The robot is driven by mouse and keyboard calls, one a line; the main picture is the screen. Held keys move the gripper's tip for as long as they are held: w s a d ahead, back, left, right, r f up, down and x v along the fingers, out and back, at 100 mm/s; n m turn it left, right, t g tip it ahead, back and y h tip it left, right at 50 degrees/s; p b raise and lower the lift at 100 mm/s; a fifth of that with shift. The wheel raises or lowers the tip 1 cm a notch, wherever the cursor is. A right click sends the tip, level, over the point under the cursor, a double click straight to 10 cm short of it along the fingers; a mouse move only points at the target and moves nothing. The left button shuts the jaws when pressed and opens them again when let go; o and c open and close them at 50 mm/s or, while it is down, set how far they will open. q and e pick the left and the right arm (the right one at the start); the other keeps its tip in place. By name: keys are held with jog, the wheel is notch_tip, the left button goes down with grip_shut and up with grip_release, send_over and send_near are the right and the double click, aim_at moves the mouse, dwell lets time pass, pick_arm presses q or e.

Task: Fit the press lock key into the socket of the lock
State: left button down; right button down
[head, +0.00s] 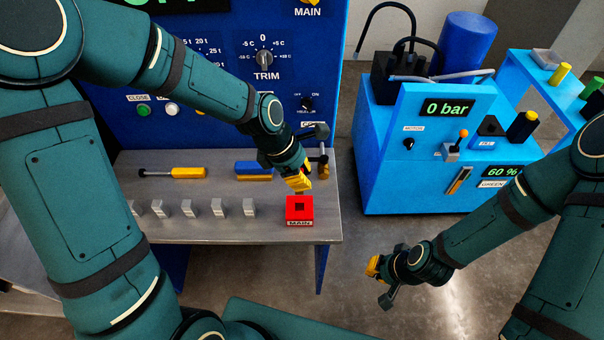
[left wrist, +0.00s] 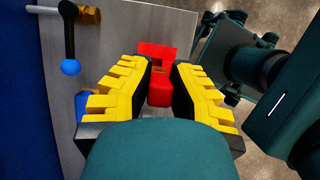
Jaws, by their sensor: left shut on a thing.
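The lock (head: 299,221) is a red block labelled MAIN on the front right of the grey shelf, with a dark square socket in its top. My left gripper (head: 300,185) is just above the lock, pointing down. In the left wrist view its yellow-padded fingers (left wrist: 163,85) are shut on the red press lock key (left wrist: 160,92). The red lock (left wrist: 157,50) shows just beyond the key there. The fingers mostly hide the key in the head view, and I cannot tell whether its tip touches the socket. My right gripper (head: 379,276) hangs over the floor, away from the lock.
Several grey blocks (head: 189,208) line the shelf left of the lock. A brass valve (head: 323,170) stands close behind my left gripper. A blue pump unit (head: 385,175) is at right.

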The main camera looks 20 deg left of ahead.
pick_arm(q)
jog(key=shift+f+b, duration=1.2)
jog(key=shift+f, duration=0.3)
jog(key=shift+f+b, duration=0.85)
jog(key=shift+f, duration=0.55)
jog(key=shift+p, duration=0.5)
jog(key=shift+f+b, duration=1.05)
jog(key=shift+f, duration=0.6)
jog(key=c, duration=1)
grip_release()
jog(key=shift+r, duration=0.1)
jog(key=v, duration=1.2)
